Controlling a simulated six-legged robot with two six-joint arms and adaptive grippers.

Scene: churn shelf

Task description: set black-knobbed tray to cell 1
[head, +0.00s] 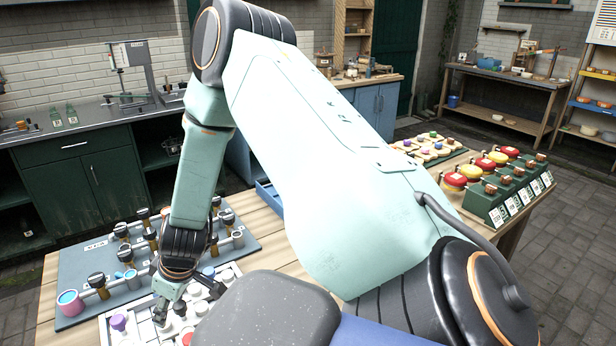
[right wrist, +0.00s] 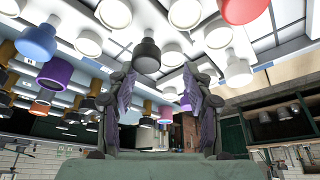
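My right gripper (head: 170,300) points down over a white gridded holder (head: 108,333) on the wooden table. In the right wrist view the fingers (right wrist: 168,100) stand apart with a clear gap. A dark grey-black knob (right wrist: 147,56) shows between and beyond the fingers, among white, red, blue and purple knobs; I see no finger touching it. In the head view the gripper hides part of the holder, and I cannot tell which cell is cell 1. A purple knob (head: 118,322) stands near the holder's left side. My left gripper is not in view.
A grey board (head: 75,262) with several black-topped fittings lies behind the holder, close to my right gripper. A green rack (head: 485,203) with red and yellow jars stands at the table's right end. Several colored knobs (head: 428,146) sit near it. My right arm covers the middle.

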